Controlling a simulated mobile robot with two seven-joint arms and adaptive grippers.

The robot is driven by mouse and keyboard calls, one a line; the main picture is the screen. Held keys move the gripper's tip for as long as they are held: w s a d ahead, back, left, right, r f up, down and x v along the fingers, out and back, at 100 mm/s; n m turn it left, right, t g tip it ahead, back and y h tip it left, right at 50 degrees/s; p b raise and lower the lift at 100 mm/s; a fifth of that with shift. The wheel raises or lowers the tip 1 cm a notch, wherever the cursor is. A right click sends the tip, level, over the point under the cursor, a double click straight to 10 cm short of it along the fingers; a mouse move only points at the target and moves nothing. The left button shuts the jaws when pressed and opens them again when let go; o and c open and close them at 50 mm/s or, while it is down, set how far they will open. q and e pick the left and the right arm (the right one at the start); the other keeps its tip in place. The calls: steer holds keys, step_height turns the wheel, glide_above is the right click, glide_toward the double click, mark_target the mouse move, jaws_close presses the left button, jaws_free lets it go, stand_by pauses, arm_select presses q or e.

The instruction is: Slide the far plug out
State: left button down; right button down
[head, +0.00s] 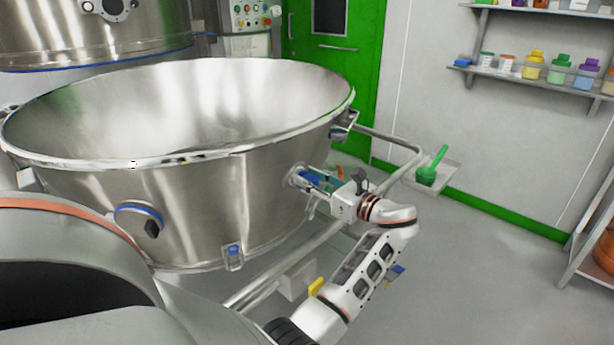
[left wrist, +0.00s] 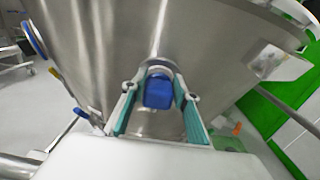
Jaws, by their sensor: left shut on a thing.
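A large steel bowl (head: 190,200) stands at the left and centre of the head view. On its right side is a port with the far plug (head: 308,178), a small blue block. In the left wrist view the blue plug (left wrist: 158,94) sits in a steel collar on the bowl wall. My left gripper (head: 318,182) has its teal-padded fingers on both sides of the plug and is shut on it. The plug is still at the collar; how deep it sits is hidden. My right gripper is not in view.

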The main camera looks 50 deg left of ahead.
arm_select(q)
steer(key=shift+w+d, duration=0.15)
steer(key=shift+d, duration=1.1)
steer(key=c, duration=1.6)
jaws_free()
steer(key=shift+d, duration=0.1)
steer(key=shift+o, duration=0.2)
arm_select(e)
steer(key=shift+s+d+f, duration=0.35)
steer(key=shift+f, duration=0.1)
arm_select(q)
steer(key=d, duration=0.7)
steer(key=shift+w+d, duration=0.25)
steer(key=shift+w, duration=0.2)
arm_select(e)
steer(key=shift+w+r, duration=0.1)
